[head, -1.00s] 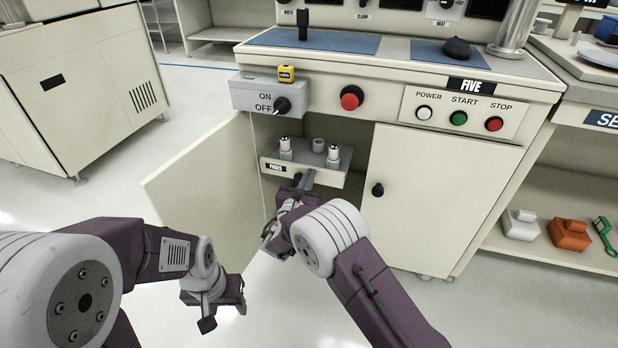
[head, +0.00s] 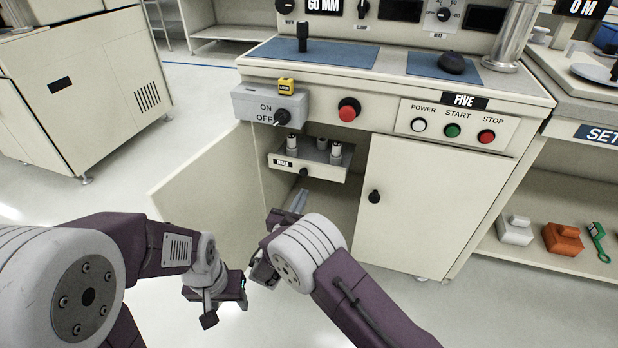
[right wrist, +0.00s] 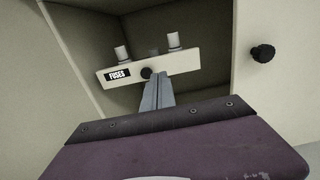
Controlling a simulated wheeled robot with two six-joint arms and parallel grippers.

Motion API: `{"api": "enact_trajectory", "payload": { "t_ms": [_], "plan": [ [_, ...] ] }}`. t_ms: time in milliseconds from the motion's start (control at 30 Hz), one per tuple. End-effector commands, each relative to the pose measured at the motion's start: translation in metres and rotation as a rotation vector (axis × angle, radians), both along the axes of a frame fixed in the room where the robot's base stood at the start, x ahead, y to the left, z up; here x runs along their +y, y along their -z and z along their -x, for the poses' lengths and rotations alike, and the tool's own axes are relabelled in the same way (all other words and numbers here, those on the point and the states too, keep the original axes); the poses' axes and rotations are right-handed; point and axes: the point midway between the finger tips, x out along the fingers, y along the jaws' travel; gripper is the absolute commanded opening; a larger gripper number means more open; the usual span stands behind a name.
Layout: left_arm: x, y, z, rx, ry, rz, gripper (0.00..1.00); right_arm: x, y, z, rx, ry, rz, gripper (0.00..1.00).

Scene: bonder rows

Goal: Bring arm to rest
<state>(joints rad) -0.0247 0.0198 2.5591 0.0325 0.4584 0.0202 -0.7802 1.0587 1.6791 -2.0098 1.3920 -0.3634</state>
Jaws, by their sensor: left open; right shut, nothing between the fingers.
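My right gripper (head: 298,200) is in front of the open cabinet under the bench marked FIVE, just below the fuse drawer (head: 312,172). In the right wrist view its fingers (right wrist: 158,90) are together with nothing between them, pointing toward the drawer's dark knob (right wrist: 146,73). The head view shows a gap between the fingertips and the knob. The drawer is pulled out and holds two white-topped fuses (head: 292,144) with an empty-looking grey socket (head: 322,143) between them. My left gripper (head: 209,310) hangs low at the left, open and clear of the cabinet; its fingers show only partly.
The left cabinet door (head: 208,185) stands open beside my arms; the right door (head: 405,205) is shut. Above are an ON/OFF switch box (head: 270,106) with a yellow tag, a red button (head: 348,110) and POWER, START, STOP buttons (head: 453,130). Open floor lies at the left.

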Motion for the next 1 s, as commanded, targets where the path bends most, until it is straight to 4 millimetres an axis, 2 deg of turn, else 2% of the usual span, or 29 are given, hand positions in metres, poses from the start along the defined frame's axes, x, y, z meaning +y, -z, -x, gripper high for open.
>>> {"api": "enact_trajectory", "payload": {
  "t_ms": [33,200,467,567,667,700,767,800,867,900,967,1000],
  "plan": [
    [0.0,-0.009,0.0,0.0,0.0,0.0,0.53,0.004,-0.004,0.009,0.003,-0.003,0.003,0.0],
    [0.0,-0.012,0.0,0.0,0.0,0.0,0.53,0.008,-0.001,0.023,0.0,0.0,0.001,0.0],
    [0.0,-0.011,0.0,0.001,0.0,0.0,0.53,0.008,0.001,0.024,0.0,0.001,0.0,0.0],
    [0.0,-0.015,0.0,0.001,0.0,0.0,0.53,-0.004,-0.004,0.019,-0.003,0.025,-0.002,0.0],
    [0.0,-0.024,0.0,0.001,0.0,0.0,0.53,-0.041,-0.047,-0.001,-0.05,0.108,-0.05,0.0],
    [0.0,-0.029,0.0,0.001,0.0,0.0,0.53,-0.063,-0.073,-0.009,-0.08,0.154,-0.075,0.0],
    [0.0,-0.035,0.0,0.001,0.0,0.0,0.53,-0.108,-0.109,-0.013,-0.113,0.248,-0.112,0.0],
    [0.0,-0.039,0.0,0.0,0.0,0.0,0.53,-0.142,-0.126,-0.009,-0.12,0.332,-0.142,0.0],
    [0.0,-0.045,0.0,0.0,0.0,0.0,0.53,-0.195,-0.144,0.006,-0.111,0.472,-0.204,0.0],
    [0.0,-0.049,0.0,0.0,0.0,0.0,0.53,-0.229,-0.151,0.022,-0.096,0.572,-0.26,0.0],
    [0.0,-0.054,0.0,0.0,0.0,0.0,0.53,-0.276,-0.154,0.055,-0.067,0.73,-0.364,0.0],
    [0.0,-0.058,0.0,0.001,0.0,0.0,0.53,-0.302,-0.151,0.082,-0.046,0.84,-0.451,0.0]
  ]
}}
